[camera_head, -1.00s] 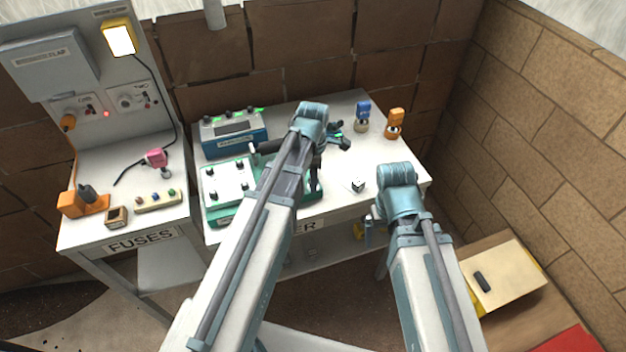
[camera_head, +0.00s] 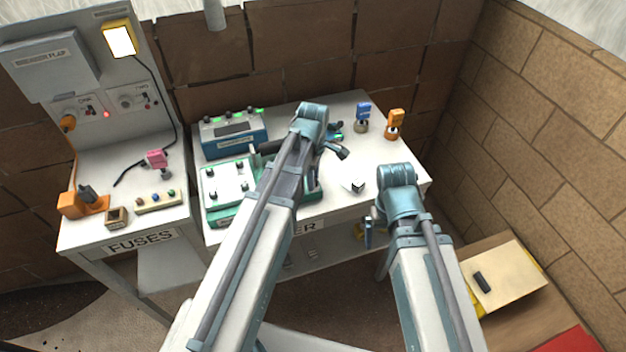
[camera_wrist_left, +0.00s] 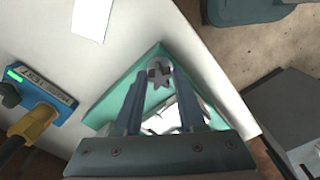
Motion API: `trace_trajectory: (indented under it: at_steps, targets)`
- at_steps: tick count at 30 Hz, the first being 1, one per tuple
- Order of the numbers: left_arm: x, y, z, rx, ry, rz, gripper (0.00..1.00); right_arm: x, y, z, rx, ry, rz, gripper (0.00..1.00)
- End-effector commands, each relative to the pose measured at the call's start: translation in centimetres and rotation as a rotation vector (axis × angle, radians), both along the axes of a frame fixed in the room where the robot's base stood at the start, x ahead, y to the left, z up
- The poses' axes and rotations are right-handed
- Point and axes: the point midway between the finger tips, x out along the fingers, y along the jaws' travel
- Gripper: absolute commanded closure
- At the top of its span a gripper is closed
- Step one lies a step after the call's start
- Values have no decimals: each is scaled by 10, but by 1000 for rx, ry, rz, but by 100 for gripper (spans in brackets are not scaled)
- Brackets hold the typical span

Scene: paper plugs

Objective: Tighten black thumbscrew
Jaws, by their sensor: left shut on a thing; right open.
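A grey star-shaped knob (camera_wrist_left: 160,73), apparently the thumbscrew, sits on a green plate (camera_wrist_left: 109,103) in the left wrist view. My left gripper (camera_wrist_left: 159,82) has its two fingers either side of the knob, shut on it. The knob's shaft is hidden below. In the head view my left arm covers the knob and most of the left gripper. The green-based fixture (camera_head: 221,215) with a white top shows left of that arm.
A blue box (camera_head: 232,141) with green lights stands at the back of the white bench (camera_head: 405,170). A blue plug (camera_head: 363,113) and an orange plug (camera_head: 395,120) stand at the back right.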

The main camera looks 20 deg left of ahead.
Motion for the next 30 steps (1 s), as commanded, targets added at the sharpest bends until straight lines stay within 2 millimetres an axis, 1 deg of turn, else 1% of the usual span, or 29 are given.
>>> trace_trajectory:
  at_steps: [3, 30]
  targets:
    - [0, 0, 0, 0, 0, -168, 100, 0, 0, 0, 0, 0, 0, 4]
    - [0, 0, 0, 0, 0, -1458, 100, 0, 0, 0, 0, 0, 0, 4]
